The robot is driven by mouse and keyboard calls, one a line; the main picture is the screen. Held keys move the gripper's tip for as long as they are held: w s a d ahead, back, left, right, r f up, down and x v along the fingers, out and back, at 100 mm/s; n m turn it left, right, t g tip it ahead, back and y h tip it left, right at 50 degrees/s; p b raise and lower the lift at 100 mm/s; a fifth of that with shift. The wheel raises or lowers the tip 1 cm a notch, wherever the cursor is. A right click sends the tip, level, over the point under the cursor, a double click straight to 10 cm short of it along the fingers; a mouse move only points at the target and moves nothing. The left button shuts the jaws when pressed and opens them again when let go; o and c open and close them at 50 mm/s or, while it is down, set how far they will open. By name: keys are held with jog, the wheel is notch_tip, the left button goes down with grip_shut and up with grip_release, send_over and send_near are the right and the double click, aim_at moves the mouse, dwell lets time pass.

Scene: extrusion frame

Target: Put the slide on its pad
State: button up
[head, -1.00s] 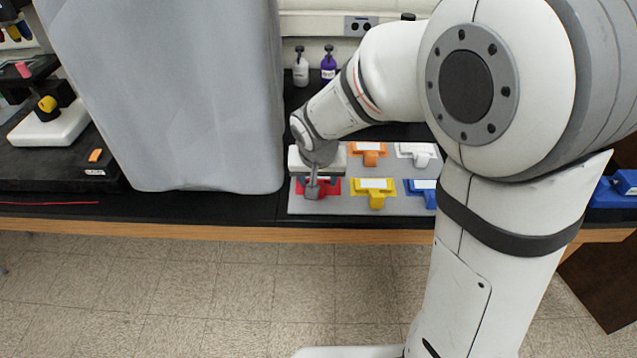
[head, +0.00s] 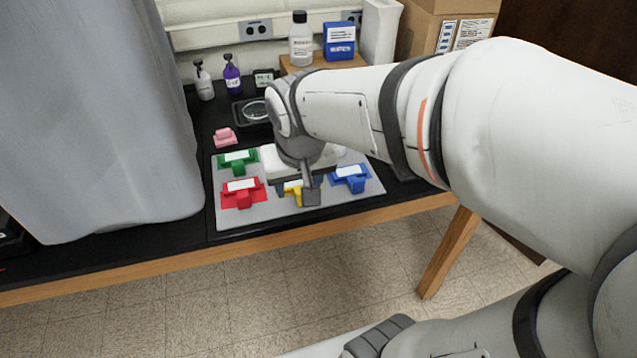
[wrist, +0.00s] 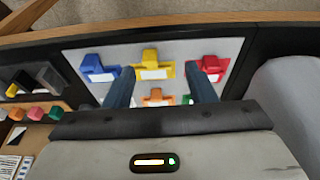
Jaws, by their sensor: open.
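A grey mat (head: 282,209) on the black bench carries several T-shaped coloured pieces with white labels. Red (head: 242,194), green (head: 238,160), yellow (head: 292,188) and blue (head: 350,178) show in the head view. The wrist view shows red (wrist: 209,69), yellow (wrist: 152,62), blue (wrist: 98,68), and part of an orange one (wrist: 156,98). I cannot tell which thing is the slide or its pad. My gripper (wrist: 160,72) is open and empty above the mat, its fingers either side of the yellow piece in the wrist view. In the head view, my gripper (head: 311,195) partly hides the yellow piece.
A large grey covered block (head: 120,120) stands left of the mat. A pink piece (head: 225,136), a dark dish (head: 255,112), a white-labelled bottle (head: 203,82) and a purple bottle (head: 232,74) stand behind. The bench's wooden edge (head: 180,262) runs along the front.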

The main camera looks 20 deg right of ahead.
jog(key=s+d, duration=0.4)
jog(key=s, duration=0.3)
jog(key=shift+f, duration=0.35)
